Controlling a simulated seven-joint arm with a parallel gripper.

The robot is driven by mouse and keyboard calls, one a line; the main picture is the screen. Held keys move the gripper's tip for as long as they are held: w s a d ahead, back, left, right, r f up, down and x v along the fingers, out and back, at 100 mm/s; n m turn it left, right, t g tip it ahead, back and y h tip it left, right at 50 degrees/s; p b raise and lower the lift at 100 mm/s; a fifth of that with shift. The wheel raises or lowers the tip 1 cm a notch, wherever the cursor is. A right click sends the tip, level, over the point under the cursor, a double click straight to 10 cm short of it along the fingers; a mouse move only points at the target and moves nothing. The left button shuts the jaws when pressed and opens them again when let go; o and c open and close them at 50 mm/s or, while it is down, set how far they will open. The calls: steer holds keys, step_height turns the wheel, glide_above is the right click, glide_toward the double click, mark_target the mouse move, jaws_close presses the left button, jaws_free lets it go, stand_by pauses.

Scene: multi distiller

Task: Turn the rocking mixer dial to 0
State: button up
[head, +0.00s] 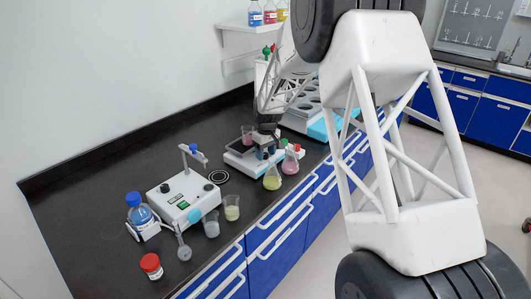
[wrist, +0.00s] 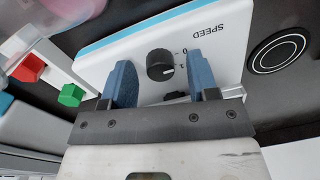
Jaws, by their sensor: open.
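The rocking mixer (wrist: 225,35) is a white device with a light-blue stripe and the word SPEED, upside down in the wrist view. Its round black dial (wrist: 159,65) has a white mark on its right side, facing the label 1 rather than the 0 above it. My gripper (wrist: 159,57) is open. Its two blue fingers stand on either side of the dial, with visible gaps; contact is not seen. In the head view my gripper (head: 266,138) is low over the white mixer (head: 236,160), and the dial is hidden there.
Red (wrist: 28,68) and green (wrist: 71,95) pieces stand left of my fingers. Flasks with yellow (head: 272,180) and pink (head: 290,165) liquid stand close by.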

mark_target(266, 153)
steer(key=shift+r, duration=0.15)
steer(key=shift+w+d+r, duration=0.1)
steer(key=shift+d+r, duration=0.05)
steer(key=shift+r, duration=3.55)
steer(key=shift+r, duration=0.15)
steer(key=shift+s+d+r, duration=0.1)
steer(key=shift+s+r, duration=0.1)
steer(key=shift+s, duration=0.1)
steer(key=s+d+r+m+t, duration=0.1)
steer(key=s+d+r, duration=0.1)
steer(key=s+r, duration=0.5)
steer(key=s+d+r+m, duration=0.1)
steer(key=s+d+r, duration=0.15)
steer(key=s, duration=0.75)
steer(key=s+d+r+m+t, duration=0.1)
steer(key=s+d+r+m, duration=0.1)
steer(key=s+r, duration=0.5)
steer(key=s+d+f+m, duration=0.1)
steer(key=s, duration=1.4)
steer(key=s+d+f+m+t, duration=0.1)
steer(key=s+d+f+m, duration=0.1)
steer(key=s, duration=1.3)
steer(key=shift+s+f+h, duration=0.15)
steer(key=shift+f+h, duration=0.15)
